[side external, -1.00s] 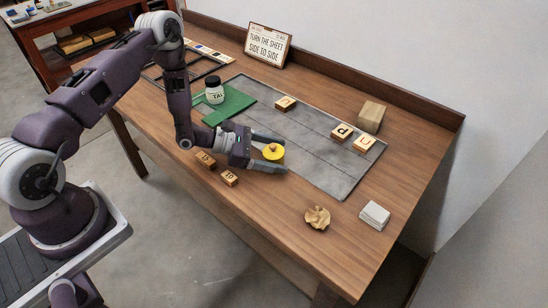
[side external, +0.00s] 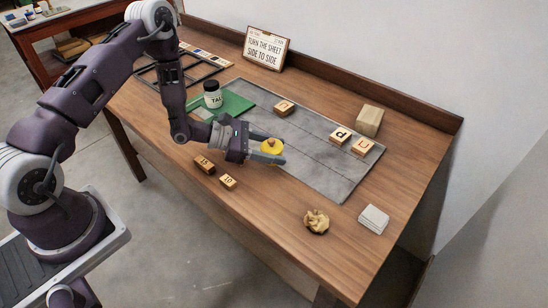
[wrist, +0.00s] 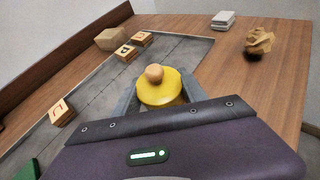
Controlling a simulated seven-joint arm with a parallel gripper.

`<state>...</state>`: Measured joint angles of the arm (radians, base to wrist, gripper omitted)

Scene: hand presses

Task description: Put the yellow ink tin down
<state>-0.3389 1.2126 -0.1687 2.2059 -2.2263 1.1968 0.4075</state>
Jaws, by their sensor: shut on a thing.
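The yellow ink tin (side external: 271,147) is a short round tin with a wooden knob on its lid. My gripper (side external: 268,152) is shut on it, one finger on each side. The tin is upright at the front edge of the grey slab; I cannot tell whether it touches the surface. In the wrist view the tin (wrist: 160,88) sits between the fingers, its lower part partly hidden by my gripper body.
The grey slab (side external: 315,150) carries letter blocks "d" (side external: 340,136) and "u" (side external: 362,146), and another block (side external: 284,108). A green mat with a jar (side external: 212,97) lies left. Number blocks (side external: 228,181), crumpled paper (side external: 316,221) and a white stack (side external: 373,219) are on bare wood.

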